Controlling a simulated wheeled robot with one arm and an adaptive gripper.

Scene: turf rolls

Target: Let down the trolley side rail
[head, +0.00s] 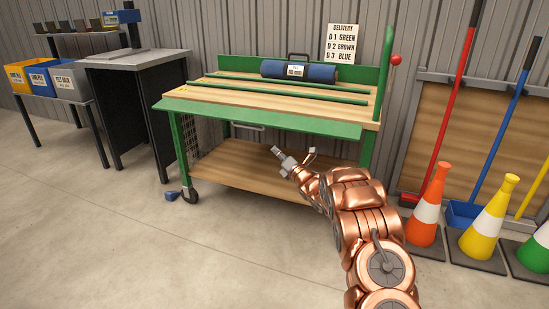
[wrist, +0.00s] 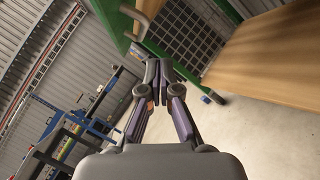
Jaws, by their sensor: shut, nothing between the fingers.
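The green trolley (head: 368,150) has a wooden top and a lower wooden shelf. A broad green side rail (head: 262,117) runs along its near edge, leaning outward rather than standing upright; its exact angle is hard to tell. A grey handle (head: 249,127) shows just under the rail, and a grey bar shows in the wrist view (wrist: 141,26). My gripper (head: 276,149) is in front of the trolley, below the rail and right of the handle, apart from both. In the wrist view its fingers (wrist: 157,72) are together, with nothing between them.
A blue roll (head: 298,71) lies on the trolley top. A dark cabinet (head: 136,110) stands at left. A small blue piece (head: 171,196) lies by the caster. The front floor is clear.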

